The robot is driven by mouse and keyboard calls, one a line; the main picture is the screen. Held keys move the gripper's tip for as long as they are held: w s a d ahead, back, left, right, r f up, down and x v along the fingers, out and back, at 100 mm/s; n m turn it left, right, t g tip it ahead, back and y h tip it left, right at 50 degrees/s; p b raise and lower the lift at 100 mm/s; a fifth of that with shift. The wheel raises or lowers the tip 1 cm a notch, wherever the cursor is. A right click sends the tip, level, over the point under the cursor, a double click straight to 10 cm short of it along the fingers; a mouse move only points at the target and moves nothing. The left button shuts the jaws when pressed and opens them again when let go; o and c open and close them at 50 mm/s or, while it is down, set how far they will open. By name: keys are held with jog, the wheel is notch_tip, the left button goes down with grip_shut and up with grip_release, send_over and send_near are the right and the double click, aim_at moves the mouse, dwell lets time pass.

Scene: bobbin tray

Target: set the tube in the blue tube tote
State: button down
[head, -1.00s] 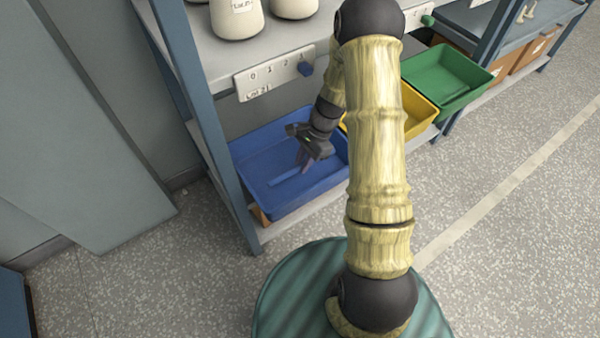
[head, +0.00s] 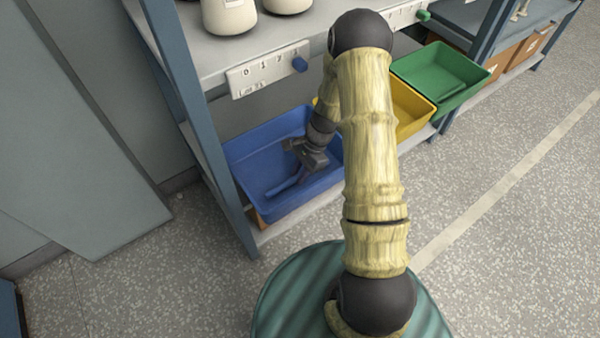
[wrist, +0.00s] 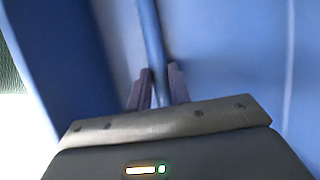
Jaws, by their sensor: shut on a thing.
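The blue tube tote (head: 243,150) sits on the lower shelf, left of the yellow bin. My gripper (head: 303,172) is inside the outline of the tote, low over its floor. It is shut on a thin blue tube (head: 284,187), which points down and left in the head view. In the wrist view the tube (wrist: 150,35) runs up from between the fingertips (wrist: 160,72), against the blue of the tote (wrist: 230,60). I cannot tell whether the tube touches the tote floor.
A yellow bin (head: 412,108) and a green bin (head: 440,75) stand to the right. The upper shelf (head: 205,48) with white cones (head: 229,14) hangs over the back. A blue-grey shelf post (head: 185,80) stands at the tote's left.

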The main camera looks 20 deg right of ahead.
jog(key=shift+a+f, duration=0.1)
jog(key=shift+f, duration=0.05)
jog(key=c, duration=1.3)
grip_release()
jog(key=shift+s, duration=0.1)
jog(key=p+v, duration=0.3)
jog(key=v, duration=0.9)
